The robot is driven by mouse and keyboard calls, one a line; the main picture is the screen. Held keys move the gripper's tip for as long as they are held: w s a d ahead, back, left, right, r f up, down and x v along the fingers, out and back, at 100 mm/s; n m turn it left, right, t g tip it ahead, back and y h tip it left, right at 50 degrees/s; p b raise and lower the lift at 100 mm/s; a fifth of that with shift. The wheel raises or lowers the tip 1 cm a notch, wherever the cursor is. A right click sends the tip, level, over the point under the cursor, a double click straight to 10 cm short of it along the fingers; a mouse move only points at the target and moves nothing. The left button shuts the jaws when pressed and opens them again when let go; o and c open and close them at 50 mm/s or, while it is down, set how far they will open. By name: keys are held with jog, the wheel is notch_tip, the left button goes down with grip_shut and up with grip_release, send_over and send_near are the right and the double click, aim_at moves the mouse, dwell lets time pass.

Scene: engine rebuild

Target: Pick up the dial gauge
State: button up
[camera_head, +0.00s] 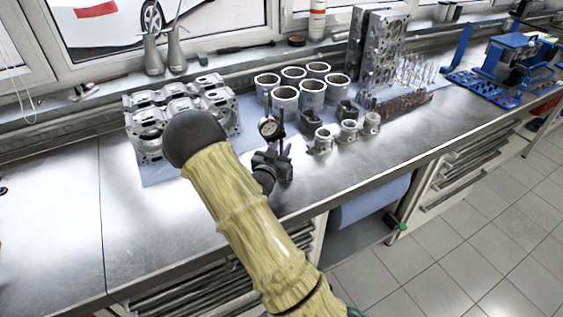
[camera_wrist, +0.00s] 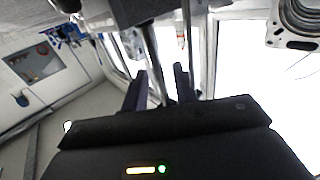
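The dial gauge (camera_head: 269,128) has a round dial with a red and black face. It stands on the bench in the head view, beside a thin upright post (camera_head: 282,122). My gripper (camera_head: 281,152) is low over the bench, just in front of the gauge, and hides its lower part. In the wrist view my gripper (camera_wrist: 160,88) has two dark fingers spread apart. A grey post (camera_wrist: 152,50) shows between them, with gaps at its sides; it looks like part of the gauge's stand. The dial face is not clear in the wrist view.
An engine block (camera_head: 222,100) lies left of the gauge. Several cylinder liners (camera_head: 285,100) stand behind and right of it, with pistons (camera_head: 322,142) close on the right. A cylinder head (camera_head: 378,45) stands further back. The bench front (camera_head: 180,235) is bare.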

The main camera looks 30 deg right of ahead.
jog(key=shift+w+d, duration=0.3)
grip_shut()
jog(key=shift+r, duration=0.15)
dwell(0.3)
